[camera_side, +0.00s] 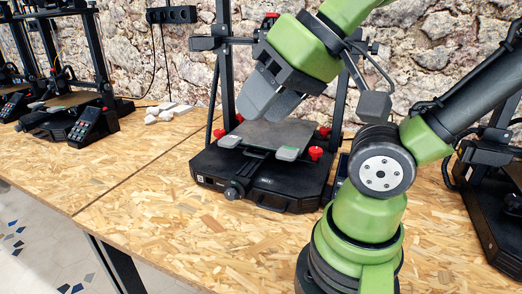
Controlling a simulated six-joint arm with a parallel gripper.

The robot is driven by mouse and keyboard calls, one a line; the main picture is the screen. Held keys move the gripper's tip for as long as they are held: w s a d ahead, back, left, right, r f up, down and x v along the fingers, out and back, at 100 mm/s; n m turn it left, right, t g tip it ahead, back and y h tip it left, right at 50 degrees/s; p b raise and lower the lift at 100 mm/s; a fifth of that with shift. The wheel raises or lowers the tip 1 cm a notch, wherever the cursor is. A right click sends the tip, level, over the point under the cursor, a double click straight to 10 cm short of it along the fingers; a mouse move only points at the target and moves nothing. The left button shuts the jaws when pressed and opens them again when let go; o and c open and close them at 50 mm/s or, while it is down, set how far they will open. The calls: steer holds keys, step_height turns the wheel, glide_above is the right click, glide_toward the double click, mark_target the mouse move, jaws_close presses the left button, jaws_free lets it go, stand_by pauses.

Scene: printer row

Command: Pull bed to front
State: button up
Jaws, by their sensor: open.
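The printer bed (268,135) is a flat grey plate on the middle printer's black base (262,182). Red knobs show around its corners, including one (316,153) at the front right. Two pale grey pieces sit at its front edge, one at the left (230,141) and one at the right (287,153). My gripper (258,114) has grey fingers pointing down to the left. It is open and empty, and appears above the rear part of the bed. My gripper and arm hide part of the printer's upright frame.
Another printer (85,110) stands at the left, with a control box (94,126) at its front. Several small white pieces (167,113) lie on the wooden table (150,205). A further printer (490,190) is at the right edge. The table in front of the middle printer is clear.

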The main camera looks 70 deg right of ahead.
steer(key=shift+c, duration=0.4)
steer(key=n+g+h, duration=0.4)
steer(key=g, duration=0.3)
glide_above(254, 155)
steer(key=a, duration=0.2)
step_height(254, 155, down, 12)
steer(key=f, duration=0.3)
steer(key=d+f, duration=0.1)
steer(key=f, duration=0.2)
steer(key=d+f, duration=0.1)
steer(key=f, duration=0.2)
steer(key=shift+f, duration=0.35)
jaws_close()
